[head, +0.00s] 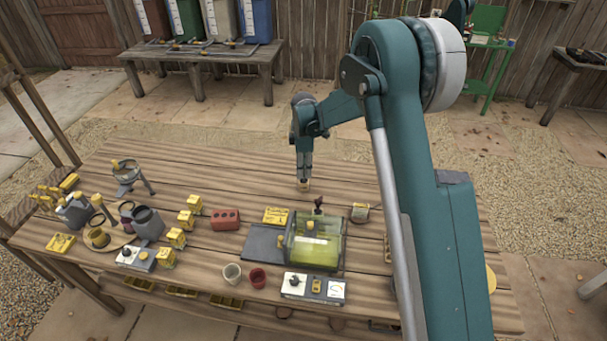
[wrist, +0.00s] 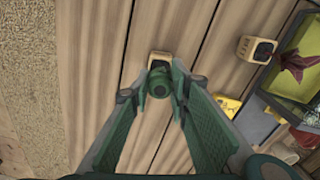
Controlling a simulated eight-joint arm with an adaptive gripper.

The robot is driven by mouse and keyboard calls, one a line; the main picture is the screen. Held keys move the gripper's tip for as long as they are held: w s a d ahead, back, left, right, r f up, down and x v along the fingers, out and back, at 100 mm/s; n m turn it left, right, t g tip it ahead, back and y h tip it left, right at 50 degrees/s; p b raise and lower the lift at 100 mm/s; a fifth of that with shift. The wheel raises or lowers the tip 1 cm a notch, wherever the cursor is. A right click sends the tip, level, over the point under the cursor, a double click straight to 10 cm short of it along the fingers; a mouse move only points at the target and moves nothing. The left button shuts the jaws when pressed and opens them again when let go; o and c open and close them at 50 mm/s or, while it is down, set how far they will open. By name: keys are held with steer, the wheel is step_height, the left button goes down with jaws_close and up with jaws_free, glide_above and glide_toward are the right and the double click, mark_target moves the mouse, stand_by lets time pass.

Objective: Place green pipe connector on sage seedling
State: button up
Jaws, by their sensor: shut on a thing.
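My gripper (wrist: 163,90) points down over the wooden table, its fingers closed around a dark green pipe connector (wrist: 160,78). A small tan block (wrist: 159,57) shows just beyond the connector in the wrist view, partly covered by it. In the head view my gripper (head: 304,168) is near the table's far side, and the block (head: 303,186) is right under its tips. I cannot tell whether connector and block touch. I cannot make out for certain which thing is the sage seedling.
A clear green-filled box (head: 313,242) with a dark reddish plant (wrist: 293,62) stands nearer the camera. Cups and yellow-topped boxes crowd the left and front. The far table strip is mostly bare.

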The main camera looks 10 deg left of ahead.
steer(key=shift+f, duration=1.1)
steer(key=shift+f, duration=0.15)
steer(key=o, duration=0.8)
steer(key=shift+c, duration=0.2)
steer(key=shift+r, duration=0.25)
step_height(320, 180, up, 12)
steer(key=shift+f, duration=0.1)
